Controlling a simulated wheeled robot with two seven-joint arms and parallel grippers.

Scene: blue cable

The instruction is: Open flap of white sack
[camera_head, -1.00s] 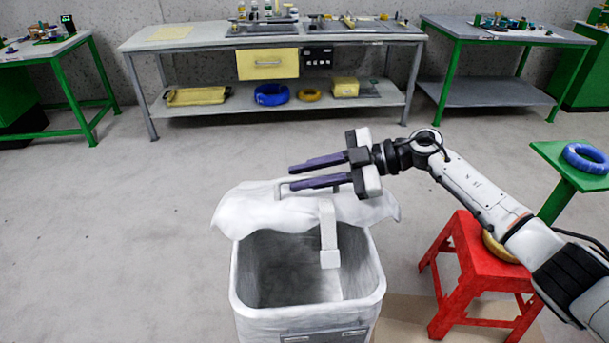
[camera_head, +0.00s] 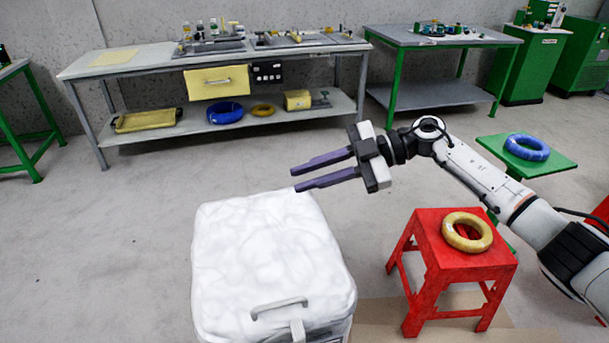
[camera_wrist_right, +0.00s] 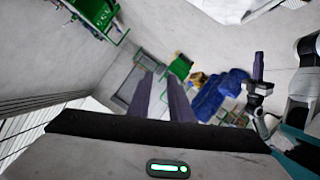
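The white sack (camera_head: 202,318) stands upright at the lower middle of the head view, its bottom cut off by the frame. Its white crumpled flap (camera_head: 265,245) lies over the top, and the inside is hidden. A grey handle (camera_head: 279,307) sits at the flap's near edge with a strap (camera_head: 297,332) below it. My right gripper (camera_head: 297,179) is above and behind the sack's far right corner, fingers apart, empty and touching nothing. What looks like my left gripper (camera_wrist_right: 258,66) shows small in the right wrist view; its finger gap cannot be made out.
A red stool (camera_head: 440,262) with a yellow cable coil (camera_head: 467,232) stands right of the sack. A green stand (camera_head: 548,165) holds a blue coil (camera_head: 527,147). A long workbench (camera_head: 130,62) stands at the back. The floor left of the sack is clear.

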